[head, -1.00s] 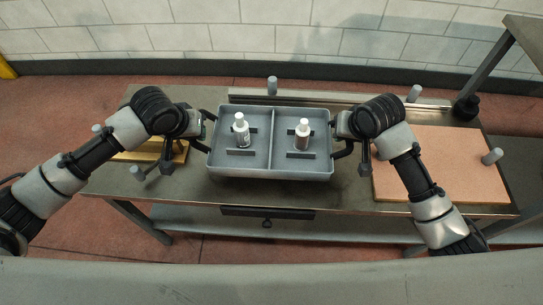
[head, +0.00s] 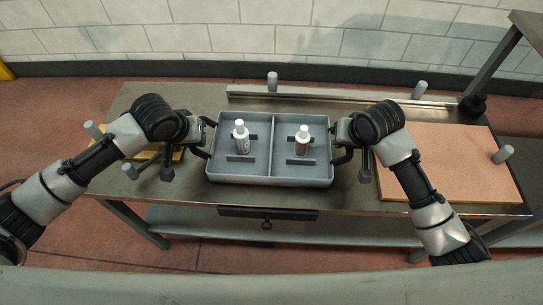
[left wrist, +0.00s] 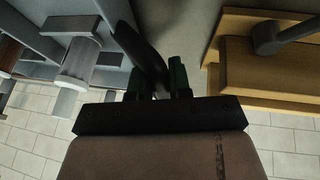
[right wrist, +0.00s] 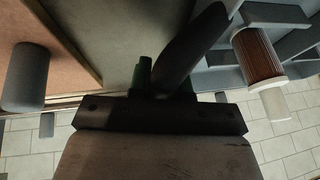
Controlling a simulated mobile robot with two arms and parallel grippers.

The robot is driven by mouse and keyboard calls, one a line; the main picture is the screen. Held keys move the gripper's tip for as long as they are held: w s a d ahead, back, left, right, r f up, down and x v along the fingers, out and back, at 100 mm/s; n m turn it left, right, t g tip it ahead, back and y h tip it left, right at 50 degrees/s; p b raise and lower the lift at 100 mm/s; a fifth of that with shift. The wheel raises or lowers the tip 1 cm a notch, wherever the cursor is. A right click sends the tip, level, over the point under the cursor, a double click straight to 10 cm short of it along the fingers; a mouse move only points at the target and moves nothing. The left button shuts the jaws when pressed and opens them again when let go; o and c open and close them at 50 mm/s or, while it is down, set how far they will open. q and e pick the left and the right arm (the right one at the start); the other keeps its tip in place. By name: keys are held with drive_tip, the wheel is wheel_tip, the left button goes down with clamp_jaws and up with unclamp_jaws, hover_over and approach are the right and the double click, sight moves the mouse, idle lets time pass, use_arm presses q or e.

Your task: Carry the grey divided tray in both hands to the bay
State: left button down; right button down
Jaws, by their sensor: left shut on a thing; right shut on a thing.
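The grey divided tray (head: 271,147) is level in the middle of the head view, over the metal table. A white-capped bottle with a pale label (head: 241,140) stands in its left compartment; one with a brown label (head: 302,143) stands in its right compartment. My left gripper (head: 205,137) is shut on the tray's left handle, also seen in the left wrist view (left wrist: 140,48). My right gripper (head: 340,141) is shut on the right handle, also seen in the right wrist view (right wrist: 196,45). I cannot tell how far the tray is above the table.
A pinkish board (head: 450,170) with a grey peg (head: 503,154) lies right of the tray. A wooden block (left wrist: 268,65) lies to the left, partly behind my left arm. A metal rail (head: 340,99) runs along the back, with grey pegs (head: 272,82) near it.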

use_arm(q)
drive_tip(key=shift+a+f, duration=0.1)
drive_tip(key=shift+f, duration=0.4)
use_arm(e)
drive_tip(key=shift+d+f, duration=0.15)
drive_tip(key=shift+f, duration=0.3)
use_arm(q)
drive_tip(key=c, duration=1.3)
unclamp_jaws()
drive_tip(key=shift+r, duration=0.15)
use_arm(e)
drive_tip(key=c, duration=1.3)
unclamp_jaws()
drive_tip(key=shift+r, duration=0.2)
drive_tip(key=shift+c, duration=0.2)
use_arm(q)
drive_tip(key=shift+o, duration=1.2)
use_arm(e)
drive_tip(key=shift+o, duration=1.4)
use_arm(q)
drive_tip(key=shift+r, duration=0.1)
